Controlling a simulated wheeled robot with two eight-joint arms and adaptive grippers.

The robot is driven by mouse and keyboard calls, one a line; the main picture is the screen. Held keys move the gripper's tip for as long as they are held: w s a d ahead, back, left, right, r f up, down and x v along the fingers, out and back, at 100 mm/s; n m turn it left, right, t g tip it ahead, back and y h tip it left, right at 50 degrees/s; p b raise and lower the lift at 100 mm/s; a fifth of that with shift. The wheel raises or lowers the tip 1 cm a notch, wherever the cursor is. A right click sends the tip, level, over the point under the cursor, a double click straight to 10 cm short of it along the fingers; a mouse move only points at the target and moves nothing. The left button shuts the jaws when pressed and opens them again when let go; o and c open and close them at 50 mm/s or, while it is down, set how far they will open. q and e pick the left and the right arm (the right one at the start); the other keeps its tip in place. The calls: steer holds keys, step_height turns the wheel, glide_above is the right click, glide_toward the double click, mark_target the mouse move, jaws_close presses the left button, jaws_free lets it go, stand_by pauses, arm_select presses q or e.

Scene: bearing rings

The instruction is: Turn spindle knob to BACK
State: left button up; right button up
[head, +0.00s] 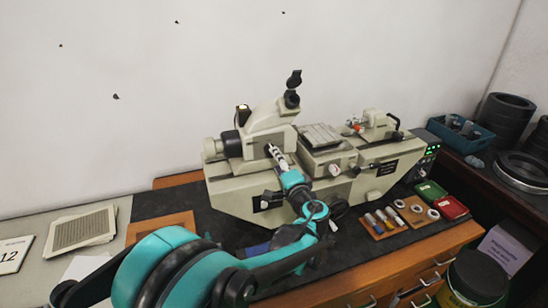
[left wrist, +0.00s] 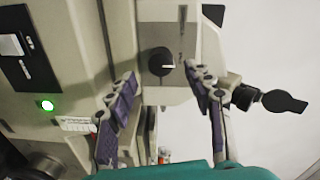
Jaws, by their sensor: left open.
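A round black knob (left wrist: 155,64) with a white pointer line sits on a pale grey face of the beige machine (head: 235,190). In the left wrist view its pointer line points right. My left gripper (head: 274,152) is at the front of the machine, below the eyepiece. In the left wrist view the open left gripper (left wrist: 163,78) has one finger on each side of the knob, with visible gaps. I cannot see the knob clearly in the head view. Its position labels are too small to read. My right gripper is out of view.
An eyepiece (head: 292,90) juts up from the machine. A green light (left wrist: 47,105) glows beside a black panel. Black rings (head: 508,110) are stacked far right.

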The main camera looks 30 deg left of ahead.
arm_select(q)
steer(key=v, duration=0.8)
steer(key=s+f+n+g+h+b, duration=0.2)
steer(key=s+f+n+g+h, duration=0.3)
steer(key=s+f, duration=0.6)
steer(key=s+d+f+h, duration=0.3)
steer(key=s+d+h, duration=0.1)
steer(key=d, duration=0.1)
steer(key=s+d+f+h+b, duration=0.1)
steer(key=s+d+f+h, duration=0.2)
steer(key=s+d+h, duration=0.1)
steer(key=s+d, duration=0.1)
steer(key=d, duration=0.1)
steer(key=shift+s+d+f+n+t+b, duration=0.15)
steer(key=shift+d+f+n+t+b, duration=0.15)
steer(key=shift+d, duration=0.05)
